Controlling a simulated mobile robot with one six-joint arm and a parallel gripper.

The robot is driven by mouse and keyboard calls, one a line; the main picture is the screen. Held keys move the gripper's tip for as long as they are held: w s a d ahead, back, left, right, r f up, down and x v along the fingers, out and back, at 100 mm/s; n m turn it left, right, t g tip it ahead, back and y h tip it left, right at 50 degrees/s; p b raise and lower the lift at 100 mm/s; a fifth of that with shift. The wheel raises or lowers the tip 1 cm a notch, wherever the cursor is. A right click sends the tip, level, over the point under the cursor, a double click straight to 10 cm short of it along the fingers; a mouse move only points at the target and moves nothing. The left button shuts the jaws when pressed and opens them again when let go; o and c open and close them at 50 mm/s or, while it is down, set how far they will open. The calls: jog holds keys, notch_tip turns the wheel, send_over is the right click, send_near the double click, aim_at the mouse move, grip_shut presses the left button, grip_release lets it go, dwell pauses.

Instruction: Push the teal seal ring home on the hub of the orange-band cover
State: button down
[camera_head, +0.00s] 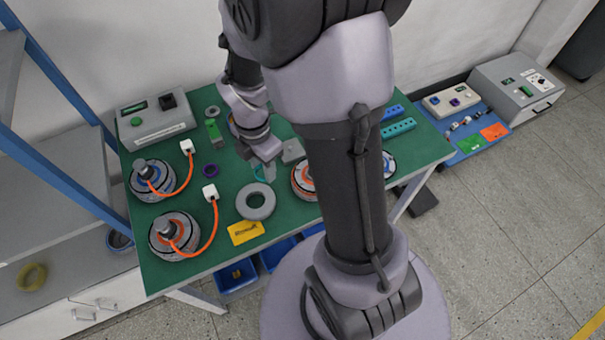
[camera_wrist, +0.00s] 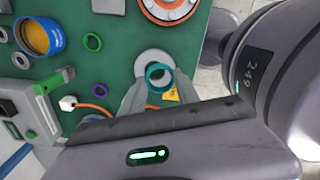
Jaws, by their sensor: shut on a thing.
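The teal seal ring (camera_wrist: 159,76) shows between the fingertips of my gripper (camera_wrist: 160,88) in the wrist view, and my gripper is shut on it. In the head view the ring (camera_head: 258,172) shows at the end of my gripper (camera_head: 266,165), over the green table and behind the large grey ring. The orange-band cover (camera_head: 301,184) is a round disc right of my gripper, partly hidden by my arm. In the wrist view the cover (camera_wrist: 170,8) is cut off by the top edge, so its hub is only partly seen. The ring is apart from it.
A large grey ring (camera_head: 256,201) lies in front of my gripper, with a yellow card (camera_head: 246,232) nearby. Two cabled motors (camera_head: 174,234) stand at the left. A purple ring (camera_head: 210,170) lies between. A blue-band cover (camera_head: 389,163) is right of my arm, near teal and blue blocks (camera_head: 398,128).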

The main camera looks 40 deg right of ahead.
jog(key=s+d, duration=0.1)
jog(key=d, duration=0.3)
jog(key=s+d, duration=0.1)
jog(key=d, duration=0.3)
jog(key=s+d, duration=0.1)
jog(key=d, duration=0.4)
jog(key=shift+s+d, duration=0.1)
jog(key=shift+s, duration=0.1)
jog(key=shift+s+d+f+b, duration=0.1)
jog(key=shift+d+f+b, duration=0.1)
jog(key=shift+f+b, duration=0.65)
jog(key=shift+f, duration=0.6)
jog(key=shift+f+b, duration=0.85)
jog(key=shift+f, duration=0.35)
jog(key=shift+f+b, duration=0.6)
jog(key=shift+f, duration=0.3)
